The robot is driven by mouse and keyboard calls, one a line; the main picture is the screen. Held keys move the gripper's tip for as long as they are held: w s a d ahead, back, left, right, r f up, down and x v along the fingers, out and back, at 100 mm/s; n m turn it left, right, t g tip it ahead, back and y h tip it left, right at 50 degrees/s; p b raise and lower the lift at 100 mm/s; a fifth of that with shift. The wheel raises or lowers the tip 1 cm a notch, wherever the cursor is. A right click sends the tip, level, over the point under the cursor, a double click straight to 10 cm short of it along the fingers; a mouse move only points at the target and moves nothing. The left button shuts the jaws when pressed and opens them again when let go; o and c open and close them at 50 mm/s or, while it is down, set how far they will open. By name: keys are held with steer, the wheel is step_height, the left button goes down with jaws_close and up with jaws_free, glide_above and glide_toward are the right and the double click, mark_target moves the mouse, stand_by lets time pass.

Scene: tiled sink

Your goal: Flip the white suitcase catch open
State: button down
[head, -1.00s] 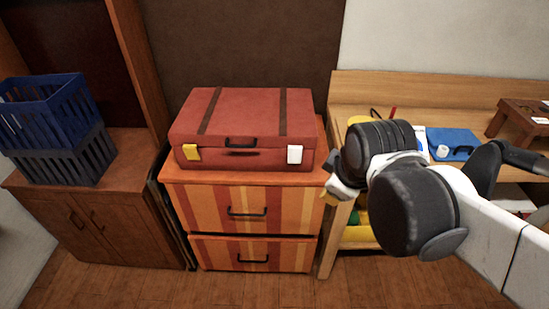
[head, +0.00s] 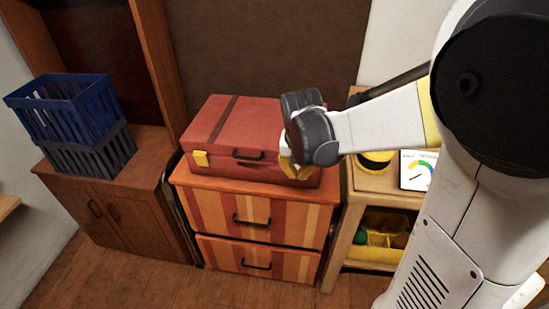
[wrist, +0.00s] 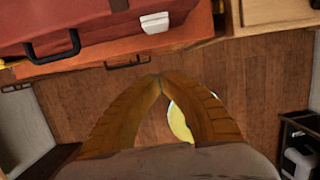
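The red suitcase (head: 226,124) lies flat and closed on the striped drawer cabinet. Its yellow catch (head: 200,158) is at the front left, and its black handle (head: 248,155) is mid-front. The white catch (wrist: 155,22) shows in the wrist view on the suitcase front, right of the handle (wrist: 52,47); in the head view my arm hides it. My gripper (head: 293,171) is in front of the suitcase's right end. In the wrist view the gripper's fingertips (wrist: 160,77) meet with nothing between them, below and apart from the white catch.
The striped drawer cabinet (head: 256,215) stands under the suitcase. Blue and dark baskets (head: 75,108) sit on a brown cabinet at left. A wooden workbench (head: 342,235) with yellow bins is at right, partly behind my arm. Wooden floor lies open in front.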

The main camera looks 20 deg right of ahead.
steer(key=shift+s, duration=0.1)
steer(key=shift+w+d+f+b, duration=0.6)
steer(key=shift+w+f+b, duration=0.4)
steer(key=shift+f, duration=0.6)
steer(key=shift+w+d+f+b, duration=0.7)
steer(key=shift+f+b, duration=0.45)
steer(key=shift+f, duration=0.45)
steer(key=shift+w+d+f+b, duration=0.5)
steer(key=shift+w+f+b, duration=0.55)
steer(key=shift+f, duration=0.55)
